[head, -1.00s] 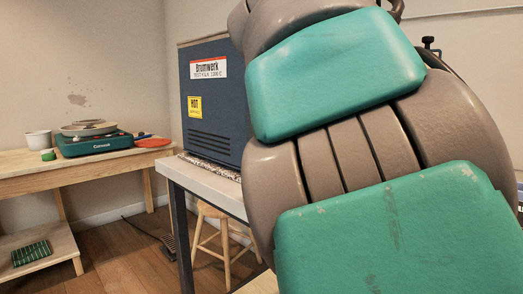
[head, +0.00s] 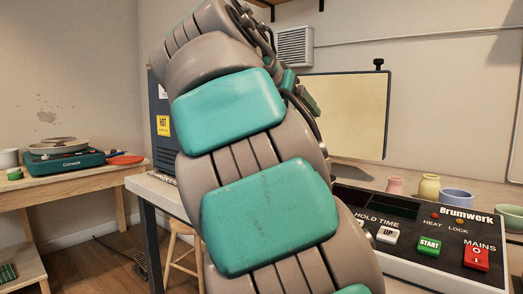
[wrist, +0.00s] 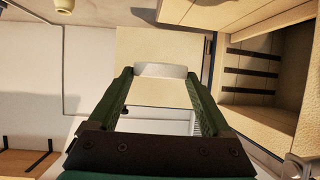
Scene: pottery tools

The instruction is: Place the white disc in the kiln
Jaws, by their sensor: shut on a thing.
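In the wrist view my gripper (wrist: 162,74) is shut on the white disc (wrist: 160,70), which shows edge-on as a pale band between the two green fingertips. The kiln's open chamber (wrist: 262,72), with pale brick walls and dark grooves, is to the right of the gripper, and the disc is outside it. In the head view the blue kiln (head: 161,110) is mostly hidden behind my arm. Its open door (head: 345,112) shows a cream inner face to the right of the arm. The disc cannot be made out in the head view.
A control box (head: 432,240) with green and red buttons sits at the front right. Small pots, among them a yellow one (head: 429,187) and a blue bowl (head: 456,197), stand behind it. A wooden stool (head: 183,250) is below. A wooden table (head: 75,183) stands at left.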

